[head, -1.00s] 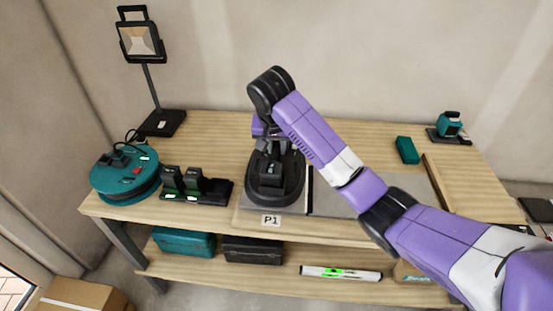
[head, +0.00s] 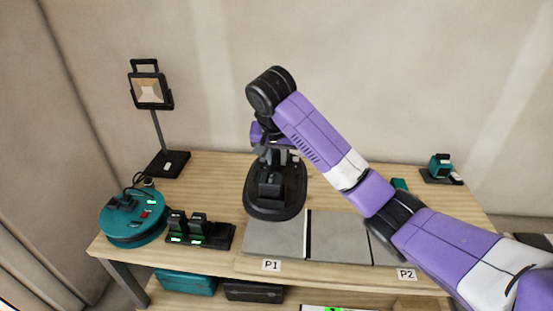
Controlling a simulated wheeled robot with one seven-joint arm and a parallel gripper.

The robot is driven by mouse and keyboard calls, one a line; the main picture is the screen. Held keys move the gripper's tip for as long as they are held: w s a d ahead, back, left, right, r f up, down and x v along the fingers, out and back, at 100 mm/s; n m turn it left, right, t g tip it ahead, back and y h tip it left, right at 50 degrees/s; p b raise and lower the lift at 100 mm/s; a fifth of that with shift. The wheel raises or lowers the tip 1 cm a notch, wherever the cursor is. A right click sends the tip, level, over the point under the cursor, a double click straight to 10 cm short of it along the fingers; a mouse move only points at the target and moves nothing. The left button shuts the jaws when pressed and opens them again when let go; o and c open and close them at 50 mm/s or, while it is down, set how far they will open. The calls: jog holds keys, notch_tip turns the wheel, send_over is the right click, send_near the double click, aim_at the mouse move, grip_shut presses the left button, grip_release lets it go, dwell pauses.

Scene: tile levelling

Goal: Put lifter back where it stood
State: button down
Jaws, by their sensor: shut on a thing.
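The lifter (head: 273,202) is a black tool with a dark oval base and a block-shaped body. In the head view it is upright behind the grey tile at the P1 label (head: 271,265), its front edge near the tile's back edge. I cannot tell whether its base touches the wood or hangs just above it. My gripper (head: 273,150) is above the lifter and shut on its upper part; the fingertips are mostly hidden by the arm's dark wrist and the lifter.
Grey tiles (head: 275,238) lie along the front of the workbench (head: 215,185), with a dark gap between two of them; a P2 label (head: 406,274) is at right. A charger with batteries (head: 198,232), a teal cable reel (head: 132,220) and a work lamp (head: 150,90) stand left.

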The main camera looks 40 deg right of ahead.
jog(key=shift+r+p, duration=2.05)
jog(key=shift+p, duration=0.15)
jog(key=shift+r, duration=1)
